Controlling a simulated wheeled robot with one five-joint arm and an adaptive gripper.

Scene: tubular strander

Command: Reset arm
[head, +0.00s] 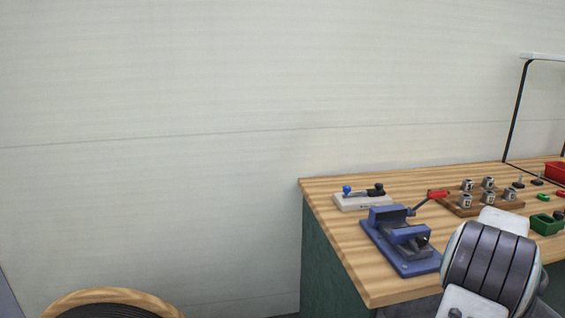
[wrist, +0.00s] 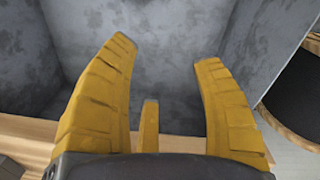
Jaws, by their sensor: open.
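My gripper (wrist: 166,58) shows in the wrist view with its yellow fingers spread wide apart. It is open, and nothing is between the fingers. Behind the fingers is a grey, mottled surface (wrist: 165,25) with corners like the inside of a box. In the head view, part of my arm shows at the lower right, in front of the workbench (head: 350,262). My gripper is not visible in the head view.
The bench holds a blue vise (head: 400,240), a small base with blue and black knobs (head: 362,200), a wooden block with several metal parts (head: 485,203), and green (head: 546,224) and red (head: 556,172) bins. A round wood-rimmed thing (head: 112,297) stands at lower left. A pale wall is behind.

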